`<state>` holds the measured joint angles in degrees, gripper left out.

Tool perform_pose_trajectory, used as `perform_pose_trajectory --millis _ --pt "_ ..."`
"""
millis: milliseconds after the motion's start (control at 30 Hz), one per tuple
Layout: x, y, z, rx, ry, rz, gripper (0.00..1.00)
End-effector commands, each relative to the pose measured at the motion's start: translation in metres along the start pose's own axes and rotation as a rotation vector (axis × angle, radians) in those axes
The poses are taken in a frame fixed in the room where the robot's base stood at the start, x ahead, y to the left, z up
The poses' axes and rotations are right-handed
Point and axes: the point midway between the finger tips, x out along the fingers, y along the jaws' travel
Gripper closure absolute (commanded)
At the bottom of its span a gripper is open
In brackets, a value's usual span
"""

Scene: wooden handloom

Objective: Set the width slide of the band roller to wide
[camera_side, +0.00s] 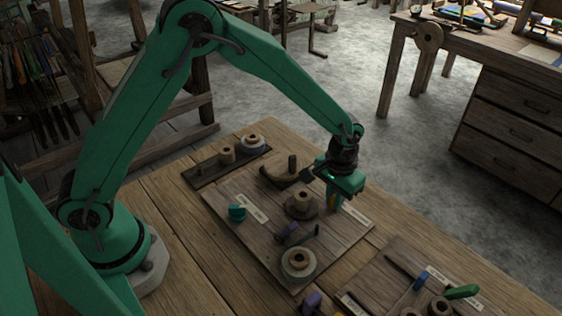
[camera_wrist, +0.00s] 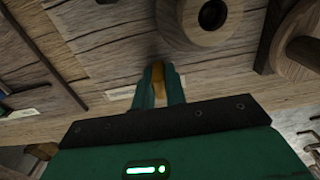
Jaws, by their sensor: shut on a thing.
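My gripper (camera_wrist: 160,80) is shut on a small orange-yellow knob (camera_wrist: 158,84), with one green finger on each side of it. I take this knob to be the width slide. In the side view my gripper (camera_side: 336,203) points down at the right edge of a wooden board (camera_side: 262,231), beside a pale label (camera_side: 357,217). The label also shows just left of the fingers in the wrist view (camera_wrist: 121,93). Its writing is too small to read. The fingers hide most of the knob, and its slot cannot be made out.
A second board with a blue knob (camera_side: 421,281) and a green handle (camera_side: 461,292) lies at the front right.

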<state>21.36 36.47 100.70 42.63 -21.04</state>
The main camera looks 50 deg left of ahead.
Motion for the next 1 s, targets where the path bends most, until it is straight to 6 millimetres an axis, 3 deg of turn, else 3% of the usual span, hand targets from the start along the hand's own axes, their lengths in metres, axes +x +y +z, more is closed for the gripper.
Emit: perform_pose_trajectory --millis 200,233,333,733,1000 --pt "-0.001 -0.006 -0.001 -0.009 -0.004 -0.002 1.00" --pt "-0.001 -0.006 -0.001 -0.009 -0.004 -0.002 0.83" --pt "-0.001 -0.006 -0.001 -0.009 -0.004 -0.002 0.65" --pt "-0.004 -0.004 -0.001 -0.006 -0.003 -0.001 0.65" --pt "-0.028 -0.004 -0.001 -0.006 -0.001 0.000 0.65"
